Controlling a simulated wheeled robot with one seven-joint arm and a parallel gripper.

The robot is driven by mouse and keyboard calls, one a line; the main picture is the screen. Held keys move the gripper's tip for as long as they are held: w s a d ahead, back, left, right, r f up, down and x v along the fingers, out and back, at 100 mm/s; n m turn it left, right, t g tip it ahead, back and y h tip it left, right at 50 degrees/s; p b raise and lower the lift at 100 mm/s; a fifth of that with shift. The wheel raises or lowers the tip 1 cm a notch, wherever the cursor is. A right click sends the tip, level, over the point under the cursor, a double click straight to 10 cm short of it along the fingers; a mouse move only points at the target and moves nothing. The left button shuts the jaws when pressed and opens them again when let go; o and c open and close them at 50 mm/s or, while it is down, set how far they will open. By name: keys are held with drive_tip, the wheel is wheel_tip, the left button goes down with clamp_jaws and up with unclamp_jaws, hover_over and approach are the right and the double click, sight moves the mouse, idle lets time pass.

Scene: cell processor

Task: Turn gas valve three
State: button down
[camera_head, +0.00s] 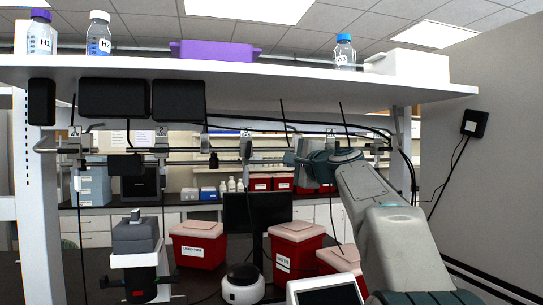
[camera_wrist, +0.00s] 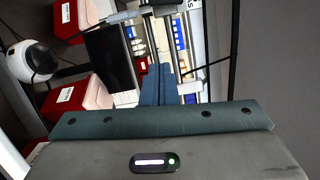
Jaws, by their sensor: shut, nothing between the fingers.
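Gas valve three appears to be the fitting (camera_head: 246,148) under the shelf with a small white label, third from the left; its lettering is too small to read surely. My gripper (camera_head: 288,158) is to its right, fingers shut and empty, pointing left and away, with a visible gap to the valve. In the wrist view the blue-grey fingers (camera_wrist: 160,68) are together, near the metal pipes. A grey valve fitting (camera_wrist: 124,17) shows at the top there; I cannot tell which valve it is. My gripper and wrist partly cover the fourth valve position at the right.
A shelf (camera_head: 240,72) with bottles and a purple box runs above the pipes. Valves one (camera_head: 75,140) and two (camera_head: 161,140) are further left. Cables hang around the pipes. Red-and-white bins (camera_head: 297,250) and a dark monitor (camera_head: 262,212) stand below.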

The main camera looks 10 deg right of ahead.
sight(248, 150)
drive_tip(key=w+a+p, duration=0.6)
drive_tip(key=w, duration=0.3)
drive_tip(key=shift+w+a+r, duration=0.15)
drive_tip(key=shift+w+r, duration=0.2)
drive_tip(key=shift+r, duration=0.05)
drive_tip(key=shift+s+a, duration=0.1)
